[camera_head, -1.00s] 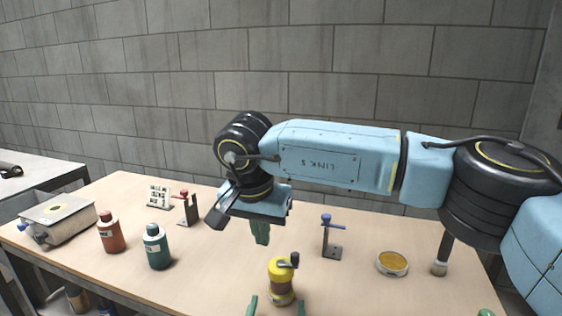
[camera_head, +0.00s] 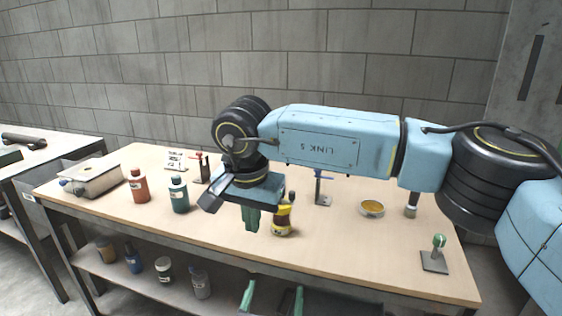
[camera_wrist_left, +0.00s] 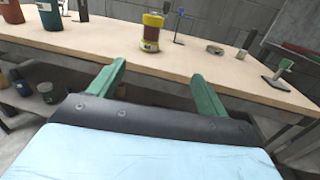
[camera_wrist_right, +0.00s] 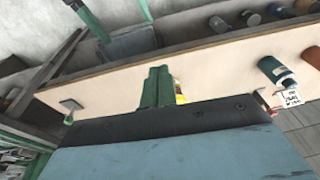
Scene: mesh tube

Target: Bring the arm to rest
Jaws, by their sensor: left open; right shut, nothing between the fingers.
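My right arm reaches in from the right of the head view, and its gripper (camera_head: 251,217) points down, over the table's front part. Its green fingers are together and empty; they also show side by side in the right wrist view (camera_wrist_right: 158,88). My left gripper (camera_head: 272,297) is at the bottom of the head view, in front of the table edge. Its two green fingers stand wide apart with nothing between them, as the left wrist view (camera_wrist_left: 158,85) also shows. A yellow-topped grinder-like object (camera_head: 283,217) stands on the table just right of the right gripper.
Several containers sit on the lower shelf (camera_head: 215,290). The table's front right is fairly clear.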

